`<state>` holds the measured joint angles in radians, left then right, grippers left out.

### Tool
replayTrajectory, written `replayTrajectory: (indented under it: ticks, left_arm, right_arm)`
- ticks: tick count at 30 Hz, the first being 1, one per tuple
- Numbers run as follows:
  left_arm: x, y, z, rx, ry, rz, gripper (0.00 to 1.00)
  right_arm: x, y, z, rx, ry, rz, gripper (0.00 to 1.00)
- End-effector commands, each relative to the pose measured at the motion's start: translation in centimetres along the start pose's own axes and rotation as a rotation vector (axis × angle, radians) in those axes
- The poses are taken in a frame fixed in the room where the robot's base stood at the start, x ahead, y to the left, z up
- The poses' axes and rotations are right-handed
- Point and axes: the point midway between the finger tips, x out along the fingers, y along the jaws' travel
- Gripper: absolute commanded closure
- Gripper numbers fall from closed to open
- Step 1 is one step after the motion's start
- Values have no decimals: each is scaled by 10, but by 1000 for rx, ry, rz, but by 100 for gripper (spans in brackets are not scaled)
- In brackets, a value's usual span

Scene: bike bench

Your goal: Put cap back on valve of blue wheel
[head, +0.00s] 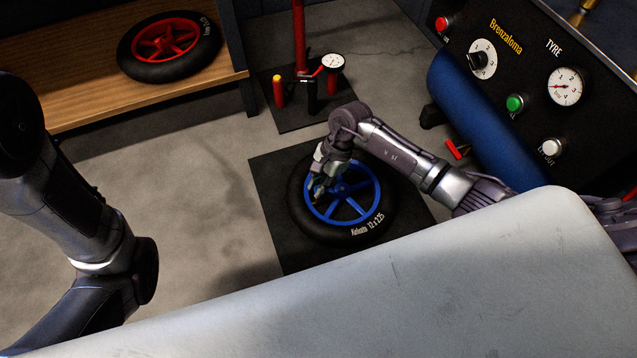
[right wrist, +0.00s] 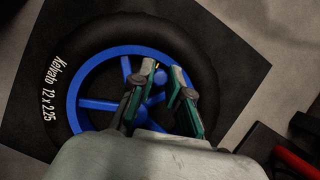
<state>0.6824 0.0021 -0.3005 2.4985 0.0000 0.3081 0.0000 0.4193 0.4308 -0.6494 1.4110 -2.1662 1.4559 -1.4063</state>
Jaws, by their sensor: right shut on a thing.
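The blue wheel (head: 345,228) lies flat on a dark mat, with a black tyre and blue spokes. It also shows in the right wrist view (right wrist: 100,104). My right gripper (head: 318,186) reaches down over the left side of the wheel's rim, inside the tyre. The valve cannot be made out; the fingers cover that part of the rim. My left arm is at the left of the head view, its gripper out of view.
A red wheel (head: 165,48) lies on a wooden bench (head: 92,100) at the back left. A red floor pump (head: 299,40) with a gauge stands behind the mat (head: 270,187). A blue tank and control panel (head: 505,50) are at the right. Floor left of the mat is clear.

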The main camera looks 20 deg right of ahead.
Motion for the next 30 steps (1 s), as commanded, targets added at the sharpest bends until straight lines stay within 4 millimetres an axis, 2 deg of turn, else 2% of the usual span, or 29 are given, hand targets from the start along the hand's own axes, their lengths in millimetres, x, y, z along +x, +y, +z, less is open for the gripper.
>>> replayTrajectory:
  ticks: [21, 22, 26, 30]
  left_arm:
    - [-8, 3, -7, 2, 14, 5, 100]
    - [-7, 3, -7, 2, 14, 5, 100]
    - [-6, 3, -7, 2, 14, 5, 100]
    - [-7, 2, -7, 2, 13, 4, 100]
  right_arm:
    - [14, 0, -6, 1, 0, -1, 93]
    - [13, 0, -6, 1, 0, -1, 79]
    - [13, 0, -6, 1, 0, -1, 57]
    - [13, 0, -6, 1, 0, -1, 55]
